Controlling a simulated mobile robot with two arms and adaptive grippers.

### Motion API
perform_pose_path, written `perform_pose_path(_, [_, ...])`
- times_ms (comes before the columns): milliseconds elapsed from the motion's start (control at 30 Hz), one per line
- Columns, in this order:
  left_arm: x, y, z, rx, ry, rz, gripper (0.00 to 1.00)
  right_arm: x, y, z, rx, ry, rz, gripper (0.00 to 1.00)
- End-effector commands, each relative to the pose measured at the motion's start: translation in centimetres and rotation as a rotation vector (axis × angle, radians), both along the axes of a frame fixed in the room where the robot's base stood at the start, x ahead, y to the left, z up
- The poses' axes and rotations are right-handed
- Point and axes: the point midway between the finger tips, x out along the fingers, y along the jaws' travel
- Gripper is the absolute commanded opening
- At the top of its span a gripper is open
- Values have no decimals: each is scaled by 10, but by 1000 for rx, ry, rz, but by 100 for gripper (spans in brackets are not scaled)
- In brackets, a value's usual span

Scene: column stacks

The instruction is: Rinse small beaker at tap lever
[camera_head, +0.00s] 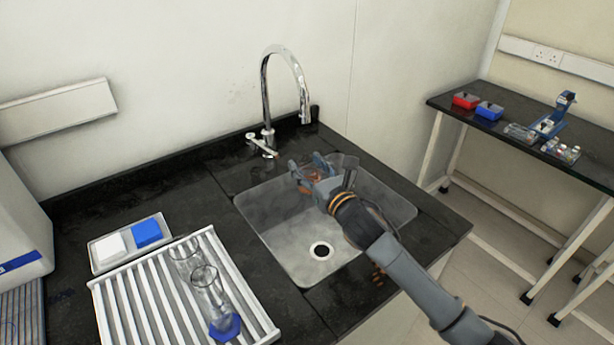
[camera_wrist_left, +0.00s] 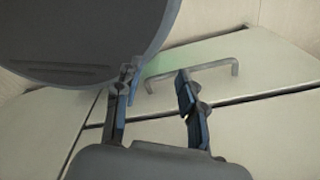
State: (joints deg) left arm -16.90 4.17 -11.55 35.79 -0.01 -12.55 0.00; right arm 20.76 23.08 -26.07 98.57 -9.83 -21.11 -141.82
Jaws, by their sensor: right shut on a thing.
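My right gripper (camera_head: 312,172) reaches over the back of the grey sink (camera_head: 275,235), right of and below the tap lever. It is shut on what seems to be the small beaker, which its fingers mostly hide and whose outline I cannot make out. The chrome tap lever (camera_head: 262,146) sits at the foot of the tall curved tap (camera_head: 266,90) on the black counter behind the sink. The spout ends above the sink's back part; no water shows. My left gripper (camera_wrist_left: 158,88) is open and empty, in front of a pale cabinet front with a bar handle (camera_wrist_left: 190,70).
A white slatted rack (camera_head: 130,305) left of the sink holds clear glassware, one piece with a blue base (camera_head: 225,328). A tray (camera_head: 100,268) with a white and a blue block (camera_head: 147,232) lies behind it. A side bench (camera_head: 450,105) stands at right.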

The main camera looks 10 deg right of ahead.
Motion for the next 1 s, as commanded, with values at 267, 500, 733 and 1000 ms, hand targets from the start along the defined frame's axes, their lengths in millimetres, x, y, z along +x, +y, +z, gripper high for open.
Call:
perform_pose_path(267, [-7, 5, -14, 7, 12, -2, 40, 27, -9, -6, -3, -1, -1, 19])
perform_pose_path(500, [-8, 6, -19, 8, 13, -1, 40, 46, -16, -9, -1, -2, -1, 19])
perform_pose_path(733, [-8, 7, -21, 9, 12, -1, 40, 55, -19, -11, -1, -1, -1, 19])
perform_pose_path(1000, [-7, 7, -21, 9, 11, 0, 40, 56, -20, -11, 0, -1, -1, 19])
